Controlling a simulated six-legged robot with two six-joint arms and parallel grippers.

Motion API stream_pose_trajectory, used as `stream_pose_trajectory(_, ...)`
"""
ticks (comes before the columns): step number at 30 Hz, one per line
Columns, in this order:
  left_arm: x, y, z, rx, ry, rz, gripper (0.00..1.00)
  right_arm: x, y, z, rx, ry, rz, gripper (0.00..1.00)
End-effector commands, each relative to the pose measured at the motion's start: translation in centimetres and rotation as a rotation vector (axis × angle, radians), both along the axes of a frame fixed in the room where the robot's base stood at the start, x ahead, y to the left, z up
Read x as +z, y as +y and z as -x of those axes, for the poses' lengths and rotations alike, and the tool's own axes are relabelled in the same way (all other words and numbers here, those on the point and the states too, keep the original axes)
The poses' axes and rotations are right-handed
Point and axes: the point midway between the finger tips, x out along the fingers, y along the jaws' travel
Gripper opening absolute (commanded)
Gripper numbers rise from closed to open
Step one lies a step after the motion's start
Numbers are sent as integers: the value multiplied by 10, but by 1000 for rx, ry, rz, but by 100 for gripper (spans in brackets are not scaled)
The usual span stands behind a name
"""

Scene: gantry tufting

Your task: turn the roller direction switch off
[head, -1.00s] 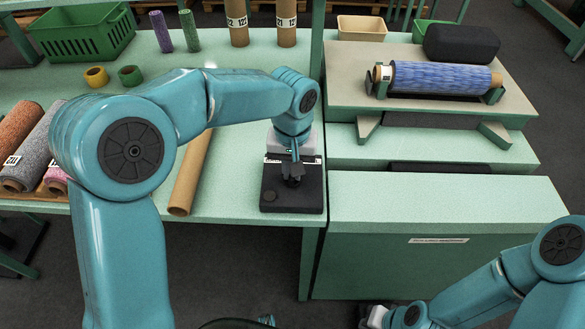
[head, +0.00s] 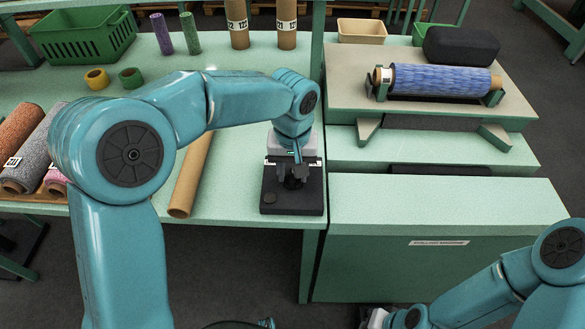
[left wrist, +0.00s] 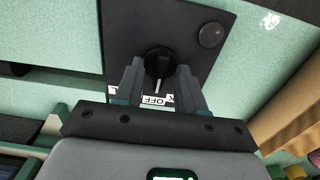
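The roller direction switch is a black round knob (left wrist: 159,62) with a white pointer line, on a dark control plate (left wrist: 120,40). In the left wrist view the pointer faces the OFF label (left wrist: 153,99); the rest of the label strip is hidden by my fingers. My left gripper (left wrist: 160,68) is open, with one finger on each side of the knob. I cannot tell if they touch it. In the head view the left gripper (head: 292,182) is over the dark switch box (head: 291,206), hiding the knob. My right gripper (head: 374,318) is only partly visible at the bottom edge.
A cardboard tube (head: 190,176) lies on the table left of the switch box. A blue yarn roll (head: 440,79) rests on the machine (head: 352,97) at the right. A round dark button (left wrist: 211,35) is on the plate near the knob. Rolls and a green basket (head: 85,36) stand at left.

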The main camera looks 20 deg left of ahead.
Motion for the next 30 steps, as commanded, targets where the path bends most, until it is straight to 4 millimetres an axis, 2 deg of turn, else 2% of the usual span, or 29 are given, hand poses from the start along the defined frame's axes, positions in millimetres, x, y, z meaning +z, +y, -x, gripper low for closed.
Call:
stream_pose_trajectory(4, 6, 0, 0, 0, -1, 0, 39, 0, 0, 0, 0, 0, 0, 0)
stream_pose_trajectory(8, 28, 0, -1, 0, -5, 1, 39, 1, 0, 0, 0, 0, 0, 0)
stream_pose_trajectory(15, 93, -1, 0, 0, -6, 1, 39, 7, 0, 0, 0, 0, 0, 0)
stream_pose_trajectory(21, 139, -1, 0, -1, -5, 2, 39, 13, 0, 0, 0, 0, 0, 0)
stream_pose_trajectory(25, 156, 0, 0, 0, -2, 1, 39, 16, 0, 0, 0, 0, 0, 0)
stream_pose_trajectory(30, 164, 0, 1, 0, -1, 1, 39, 17, 0, 0, 0, 0, 0, 0)
